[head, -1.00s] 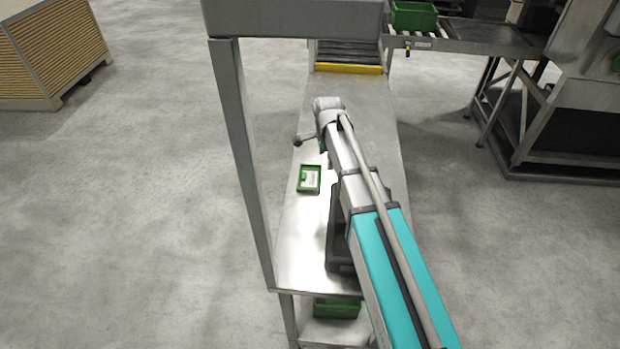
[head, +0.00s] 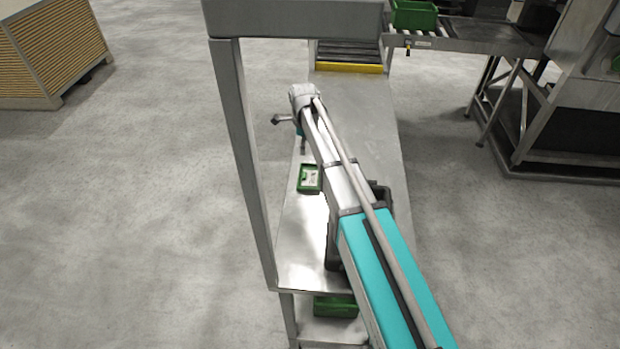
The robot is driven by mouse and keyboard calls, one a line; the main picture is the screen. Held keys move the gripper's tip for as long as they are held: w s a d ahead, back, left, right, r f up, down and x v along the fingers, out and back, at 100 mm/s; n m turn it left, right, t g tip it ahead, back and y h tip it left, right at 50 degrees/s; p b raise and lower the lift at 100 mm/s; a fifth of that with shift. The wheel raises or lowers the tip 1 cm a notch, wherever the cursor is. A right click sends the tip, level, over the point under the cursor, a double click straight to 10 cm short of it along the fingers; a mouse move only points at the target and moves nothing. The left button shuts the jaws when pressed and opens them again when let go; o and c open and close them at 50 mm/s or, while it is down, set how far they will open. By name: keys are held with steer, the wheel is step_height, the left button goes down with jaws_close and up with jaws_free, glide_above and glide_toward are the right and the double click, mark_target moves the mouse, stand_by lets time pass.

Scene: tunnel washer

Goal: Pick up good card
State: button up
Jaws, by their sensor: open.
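A pale card (head: 311,177) lies in a small green tray (head: 300,187) on the steel table, just left of my arm. I cannot read whether it is the good card. My gripper (head: 303,145) hangs from the arm's far end at the table's left edge, small and partly hidden by the arm. It is open and appears empty, a little beyond the tray and apart from it.
The steel table (head: 372,130) is clear beyond the tray. A grey frame post (head: 245,170) rises along its left side. A green bin (head: 335,306) sits on the lower shelf. A roller conveyor (head: 350,52) with a yellow edge adjoins the far end.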

steer(key=b, duration=0.8)
glide_above(305, 174)
steer(key=shift+a+f, duration=0.1)
steer(key=shift+f, duration=4.2)
steer(key=shift+f+b, duration=2.55)
steer(key=shift+b, duration=0.2)
steer(key=c, duration=0.9)
